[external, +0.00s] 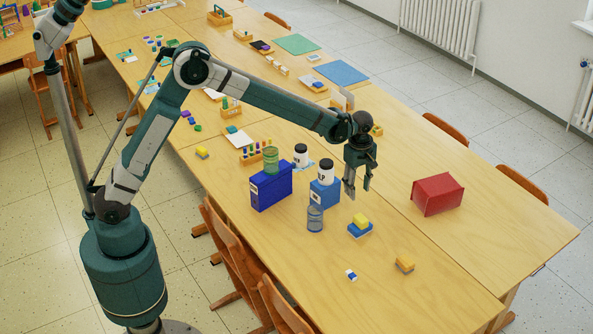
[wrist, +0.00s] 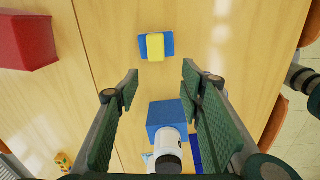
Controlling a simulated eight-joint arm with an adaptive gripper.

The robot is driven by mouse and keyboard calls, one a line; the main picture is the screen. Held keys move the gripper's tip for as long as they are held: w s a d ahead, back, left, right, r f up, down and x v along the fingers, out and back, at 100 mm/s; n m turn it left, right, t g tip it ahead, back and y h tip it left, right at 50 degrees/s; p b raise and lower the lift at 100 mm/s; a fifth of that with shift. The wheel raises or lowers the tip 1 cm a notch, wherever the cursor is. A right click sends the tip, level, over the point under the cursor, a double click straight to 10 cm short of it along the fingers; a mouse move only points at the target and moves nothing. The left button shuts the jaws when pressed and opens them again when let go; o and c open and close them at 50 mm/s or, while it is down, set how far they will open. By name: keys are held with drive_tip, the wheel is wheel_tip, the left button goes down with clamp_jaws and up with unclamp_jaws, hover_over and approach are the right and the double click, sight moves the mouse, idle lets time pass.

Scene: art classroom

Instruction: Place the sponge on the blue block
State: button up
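A small yellow piece (external: 361,219) lies on top of a flat blue block (external: 359,231) on the table. The yellow piece (wrist: 156,47) and the blue block (wrist: 142,47) also show at the top of the wrist view. I cannot tell for sure whether the yellow piece is the sponge. An orange-yellow, sponge-like piece (external: 404,264) lies nearer the table's front. My gripper (external: 358,188) is above the table, behind the yellow and blue pair. In the wrist view, its fingers (wrist: 160,85) are wide apart with nothing held between them.
A blue box (external: 323,196) with a white, black-lidded jar (external: 326,172) stands left of my gripper. A dark blue binder box (external: 270,187), a clear glass (external: 315,219) and a red box (external: 437,194) stand around. A small blue-and-white block (external: 351,274) lies in front.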

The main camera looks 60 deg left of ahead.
drive_tip(key=s+a+r+m+t, duration=0.3)
drive_tip(key=s+a+r+m, duration=0.5)
drive_tip(key=s+a+r, duration=1.05)
drive_tip(key=s+a+m+t, duration=0.2)
drive_tip(key=s+a+m, duration=0.2)
drive_tip(key=s, duration=0.9)
drive_tip(key=s+a+f+m+t, duration=0.1)
drive_tip(key=s+a+m, duration=0.4)
drive_tip(key=s, duration=0.9)
drive_tip(key=shift+s+a+f+t, duration=0.15)
drive_tip(key=shift+s+a+t, duration=0.15)
drive_tip(key=shift+t, duration=0.1)
